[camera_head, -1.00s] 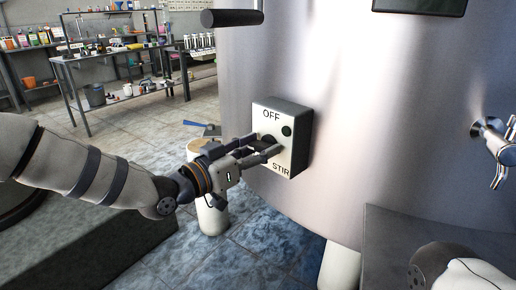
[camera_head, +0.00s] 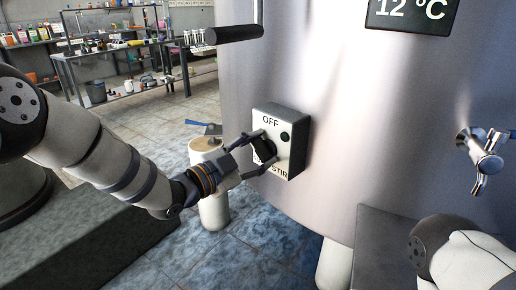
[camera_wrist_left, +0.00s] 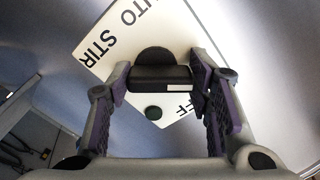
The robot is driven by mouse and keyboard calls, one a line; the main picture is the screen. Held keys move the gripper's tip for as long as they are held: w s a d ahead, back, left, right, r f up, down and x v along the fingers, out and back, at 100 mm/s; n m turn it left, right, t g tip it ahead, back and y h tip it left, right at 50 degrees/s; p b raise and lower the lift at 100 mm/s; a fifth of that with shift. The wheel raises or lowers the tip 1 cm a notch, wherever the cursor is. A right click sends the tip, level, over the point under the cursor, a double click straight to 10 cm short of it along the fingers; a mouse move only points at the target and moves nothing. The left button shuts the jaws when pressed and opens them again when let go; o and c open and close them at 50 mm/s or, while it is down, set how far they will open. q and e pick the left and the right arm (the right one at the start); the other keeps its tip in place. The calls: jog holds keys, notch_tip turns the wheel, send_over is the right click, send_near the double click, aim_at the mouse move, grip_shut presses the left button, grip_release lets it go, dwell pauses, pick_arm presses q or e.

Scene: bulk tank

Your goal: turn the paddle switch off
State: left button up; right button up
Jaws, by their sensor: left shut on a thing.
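The paddle switch is a black knob with a bar (camera_head: 264,149) on a white-faced box (camera_head: 296,153) fixed to the steel tank. "OFF" is printed at the top of the face and "STIR" shows at the bottom. My left gripper (camera_head: 258,156) is at the face, shut on the paddle with a finger on each side. In the left wrist view the black bar (camera_wrist_left: 160,77) lies between the fingers, its white mark at the right end near the partly hidden "OFF". "AUTO STIR" is at upper left there. My right gripper is out of view.
The steel tank (camera_head: 350,120) fills the right side, with a display (camera_head: 412,14) reading 12 °C, a tap (camera_head: 482,155) and a dark bar handle (camera_head: 232,34). A pale cylinder (camera_head: 212,190) stands below my left gripper. Shelves (camera_head: 120,60) are far behind at left.

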pick_arm(q)
jog(key=m, duration=0.2)
jog(key=m+p, duration=0.1)
jog(key=m, duration=0.2)
jog(key=shift+d+r+m, duration=0.1)
jog(key=shift+r+m, duration=0.15)
jog(key=shift+m, duration=0.05)
jog(key=shift+s+f+m+p, duration=0.1)
jog(key=shift+m+p, duration=0.5)
jog(key=shift+m, duration=1.5)
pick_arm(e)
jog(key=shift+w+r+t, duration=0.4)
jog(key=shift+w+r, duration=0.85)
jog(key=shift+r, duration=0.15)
pick_arm(q)
jog(key=o, duration=1.1)
jog(key=shift+o, duration=0.2)
jog(key=v, duration=1.2)
